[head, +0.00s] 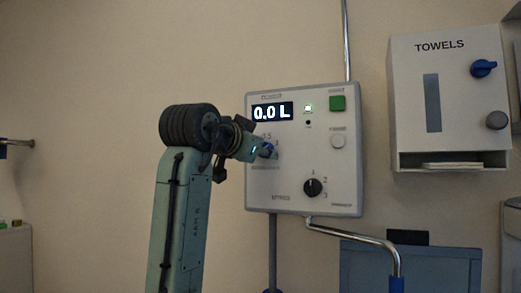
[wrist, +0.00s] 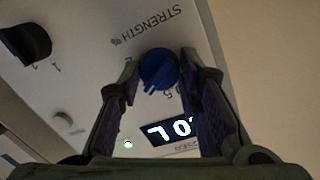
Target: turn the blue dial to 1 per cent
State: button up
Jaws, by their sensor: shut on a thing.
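The blue dial (head: 270,150) sits on the left of the grey panel (head: 301,183), below its lit display (head: 272,112), which reads "0.0 L". My gripper (head: 261,150) reaches it from the left and covers part of it and its scale. In the wrist view the blue dial (wrist: 159,69) is between the two fingers of my gripper (wrist: 160,62), which are shut on it. The upside-down word "STRENGTH %" is beside it, and a "0.5" mark shows next to its rim. The other marks are mostly hidden, and I cannot tell exactly where its pointer stands.
A black dial (head: 313,187), a green button (head: 337,103) and a pale button (head: 338,141) are on the same panel. A towel dispenser (head: 410,110) with a blue knob (head: 483,68) hangs to the right. A bent metal pipe (head: 350,233) runs below the panel.

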jog(key=o, duration=1.1)
jog(key=shift+o, duration=0.2)
jog(key=f+v, duration=0.1)
jog(key=v, duration=1.1)
jog(key=shift+r, duration=0.5)
